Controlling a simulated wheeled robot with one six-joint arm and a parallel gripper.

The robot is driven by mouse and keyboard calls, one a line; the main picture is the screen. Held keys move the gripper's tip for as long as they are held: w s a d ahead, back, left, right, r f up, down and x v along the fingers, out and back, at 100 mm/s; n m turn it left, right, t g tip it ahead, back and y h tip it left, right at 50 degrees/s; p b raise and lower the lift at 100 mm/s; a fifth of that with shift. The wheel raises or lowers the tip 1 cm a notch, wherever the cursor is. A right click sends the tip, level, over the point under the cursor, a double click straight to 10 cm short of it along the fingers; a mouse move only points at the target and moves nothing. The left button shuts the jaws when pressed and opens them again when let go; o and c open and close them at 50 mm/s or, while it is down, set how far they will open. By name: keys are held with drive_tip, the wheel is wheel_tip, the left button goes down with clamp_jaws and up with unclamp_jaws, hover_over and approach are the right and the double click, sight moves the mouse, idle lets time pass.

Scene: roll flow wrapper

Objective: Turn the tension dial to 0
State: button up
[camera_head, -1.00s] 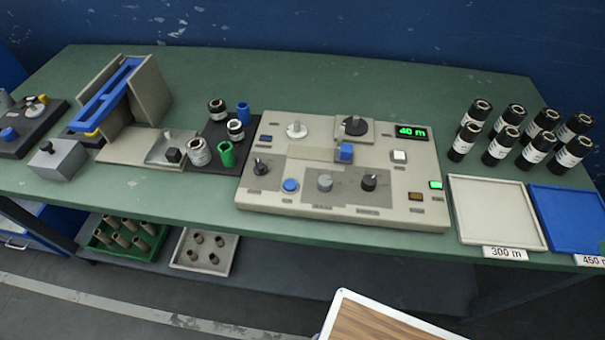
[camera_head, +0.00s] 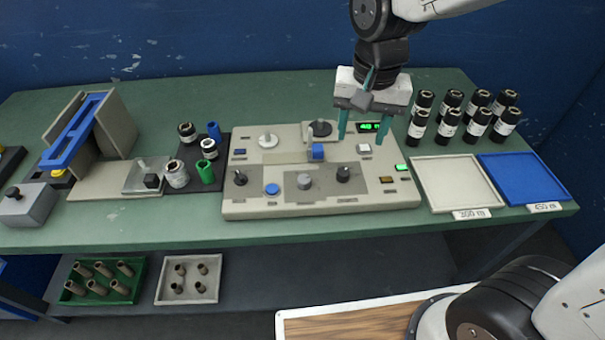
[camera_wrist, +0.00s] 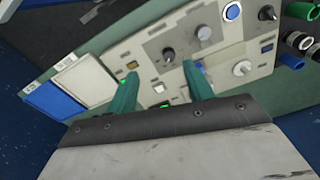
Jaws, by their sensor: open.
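The control panel (camera_head: 286,208) lies on the bench and carries several dials. A black dial (camera_head: 240,178) is at its front left, a grey dial (camera_head: 305,181) at front middle, and another black dial (camera_head: 343,174) at front right. A white dial (camera_head: 267,140) and a large black dial (camera_head: 320,128) are at the back. The labels are too small to read, so I cannot tell which is the tension dial. My gripper (camera_head: 361,136) is open and empty, fingers down, above the panel's back right. In the wrist view, the panel (camera_wrist: 140,48) shows beyond its green fingers.
A blue button (camera_head: 272,189), blue block (camera_head: 318,152) and green display (camera_head: 369,127) are on the panel. Black rolls (camera_head: 449,124) and white (camera_head: 450,180) and blue (camera_head: 520,178) trays stand at right. Cylinders on a dark mat (camera_head: 218,170) stand close at left.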

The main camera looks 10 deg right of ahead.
drive_tip(key=m, duration=0.2)
hover_over(304, 179)
wheel_tip(304, 179, down, 8)
drive_tip(key=shift+d+f, duration=0.1)
drive_tip(key=shift+f, duration=0.15)
wheel_tip(304, 179, down, 8)
drive_tip(key=shift+r, duration=0.1)
drive_tip(key=c, duration=1)
